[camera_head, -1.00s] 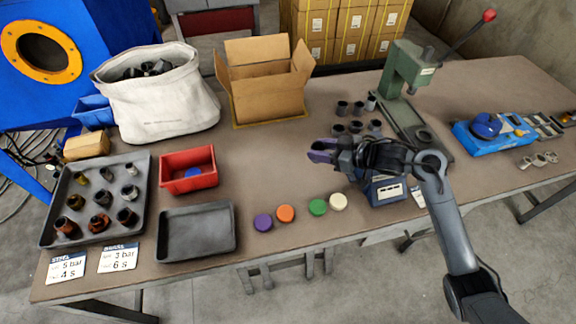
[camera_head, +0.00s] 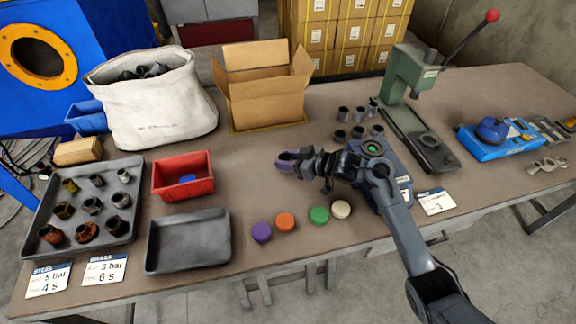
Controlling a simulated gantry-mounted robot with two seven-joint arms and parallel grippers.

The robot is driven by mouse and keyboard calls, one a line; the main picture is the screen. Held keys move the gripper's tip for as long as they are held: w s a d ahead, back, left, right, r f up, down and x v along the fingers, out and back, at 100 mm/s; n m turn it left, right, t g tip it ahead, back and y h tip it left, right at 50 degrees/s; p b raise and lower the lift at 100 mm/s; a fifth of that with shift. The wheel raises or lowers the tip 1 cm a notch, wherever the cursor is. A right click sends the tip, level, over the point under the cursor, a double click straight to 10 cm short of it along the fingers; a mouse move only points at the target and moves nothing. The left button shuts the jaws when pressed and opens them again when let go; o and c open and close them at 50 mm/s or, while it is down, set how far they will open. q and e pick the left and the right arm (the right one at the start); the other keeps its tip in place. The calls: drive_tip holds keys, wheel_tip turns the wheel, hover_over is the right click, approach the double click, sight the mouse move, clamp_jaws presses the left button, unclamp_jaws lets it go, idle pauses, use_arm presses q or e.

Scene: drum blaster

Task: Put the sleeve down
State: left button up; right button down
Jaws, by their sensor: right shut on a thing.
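My right gripper (camera_head: 287,161) reaches in from the lower right and hangs over the middle of the table. It is shut on a small dark piece with a purple tint, taken to be the sleeve, which the fingers largely hide. The held piece appears above the table, apart from other things. Several dark grey sleeves (camera_head: 341,137) stand upright in a group behind the gripper, left of the green press (camera_head: 411,70). My left gripper is not in view.
A red bin (camera_head: 182,188), an empty grey tray (camera_head: 188,257) and a tray of fittings (camera_head: 38,220) lie left. Purple (camera_head: 261,232), orange, green (camera_head: 319,215) and cream caps line the front. A blue device (camera_head: 397,184) sits under my arm. The table between red bin and gripper is clear.

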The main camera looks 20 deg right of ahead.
drive_tip(key=shift+f, duration=0.85)
